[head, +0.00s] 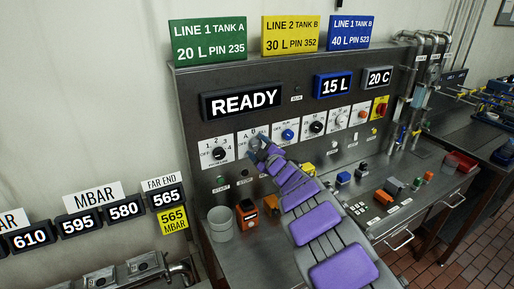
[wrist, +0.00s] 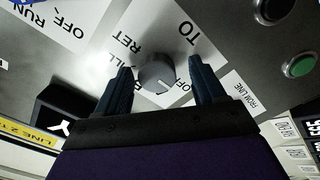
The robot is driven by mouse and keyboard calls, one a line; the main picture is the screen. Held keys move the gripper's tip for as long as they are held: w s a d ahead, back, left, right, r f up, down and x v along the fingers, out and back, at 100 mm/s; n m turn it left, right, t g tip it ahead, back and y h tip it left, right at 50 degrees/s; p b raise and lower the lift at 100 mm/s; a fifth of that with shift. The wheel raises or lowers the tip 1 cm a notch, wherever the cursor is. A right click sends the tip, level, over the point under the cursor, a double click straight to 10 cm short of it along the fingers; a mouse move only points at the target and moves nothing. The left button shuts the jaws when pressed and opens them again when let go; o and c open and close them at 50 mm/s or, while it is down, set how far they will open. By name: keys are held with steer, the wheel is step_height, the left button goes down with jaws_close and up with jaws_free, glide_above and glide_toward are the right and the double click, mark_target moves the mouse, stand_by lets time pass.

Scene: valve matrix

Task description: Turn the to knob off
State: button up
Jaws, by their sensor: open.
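The grey "TO" knob (wrist: 157,75) sits on a white label plate (wrist: 170,40) in the wrist view, which appears turned over; "TO", "RET" and part of "ILL" are readable. A white pointer line shows on the knob's lower edge in that view. My gripper (wrist: 160,78) is open, with one dark finger on each side of the knob. I cannot tell whether the fingers touch it. In the head view my gripper (head: 258,142) is at the panel and hides most of this knob and its plate (head: 244,136).
A black knob (head: 218,153) is just left of my gripper, and a blue knob (head: 288,134) is just right. More knobs continue right along the panel. The "READY" display (head: 242,101) is above. A green button (wrist: 301,65) shows in the wrist view. A grey cup (head: 221,222) stands below.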

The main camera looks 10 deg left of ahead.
steer(key=p+v, duration=0.2)
steer(key=v, duration=1.4)
steer(key=shift+s+d, duration=0.2)
steer(key=shift+s, duration=0.15)
steer(key=d+r+m+t+h, duration=0.1)
steer(key=d+r+m+h, duration=0.3)
steer(key=d, duration=0.4)
steer(key=s+d+f+m+g+h, duration=0.2)
steer(key=s+d+m+g+h, duration=0.4)
steer(key=s+d+m+h, duration=0.55)
steer(key=s+a+f+g+y, duration=0.1)
steer(key=s+g, duration=0.3)
steer(key=s, duration=0.8)
steer(key=s+a+f+m+g+y, duration=0.1)
steer(key=s+a+g+y, duration=0.1)
steer(key=s, duration=1)
steer(key=s+a+f+g+y, duration=0.2)
steer(key=s+g, duration=0.3)
steer(key=s, duration=0.8)
steer(key=shift+a+m+g, duration=0.35)
steer(key=shift+a+g, duration=0.05)
steer(key=shift+a, duration=0.05)
